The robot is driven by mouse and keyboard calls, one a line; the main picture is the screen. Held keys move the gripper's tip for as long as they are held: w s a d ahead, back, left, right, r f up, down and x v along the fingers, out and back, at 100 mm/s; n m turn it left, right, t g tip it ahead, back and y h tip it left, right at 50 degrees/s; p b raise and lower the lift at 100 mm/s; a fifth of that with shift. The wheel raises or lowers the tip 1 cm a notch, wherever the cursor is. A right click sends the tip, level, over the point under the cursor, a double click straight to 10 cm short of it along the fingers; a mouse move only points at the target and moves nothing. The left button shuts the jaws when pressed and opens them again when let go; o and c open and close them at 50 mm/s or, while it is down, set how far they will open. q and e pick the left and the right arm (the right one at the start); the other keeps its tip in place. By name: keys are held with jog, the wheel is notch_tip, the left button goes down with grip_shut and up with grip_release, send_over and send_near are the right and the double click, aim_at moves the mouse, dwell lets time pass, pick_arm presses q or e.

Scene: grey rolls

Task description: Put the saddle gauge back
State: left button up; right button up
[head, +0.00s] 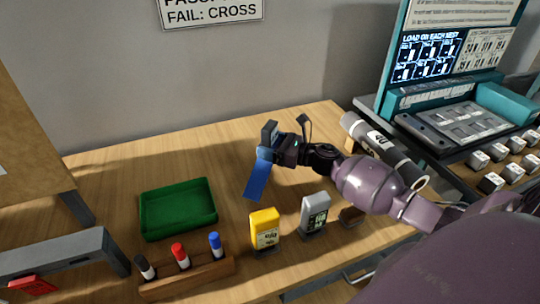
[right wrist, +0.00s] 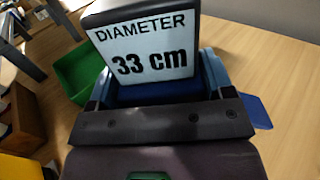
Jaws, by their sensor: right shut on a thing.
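The saddle gauge (head: 257,180) is blue, with a dark block at its top end. In the right wrist view its dark block (right wrist: 140,50) carries a white label reading "DIAMETER 33 cm", with blue parts below. My right gripper (head: 284,150) is shut on it and holds it above the table, right of the green tray. The blue part hangs down at a tilt in the head view. The gripper's dark bar hides the lower part of the gauge in the right wrist view. My left gripper is not in view.
A green tray (head: 178,209) lies left. A wooden rack (head: 188,278) holds markers at the front. A grey roll (head: 376,140) lies behind my arm. The table's back middle is clear.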

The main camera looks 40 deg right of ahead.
notch_tip(320, 180, down, 3)
jog(key=shift+f, duration=0.2)
jog(key=shift+f+b, duration=0.2)
jog(key=shift+b, duration=0.2)
jog(key=o, duration=1.2)
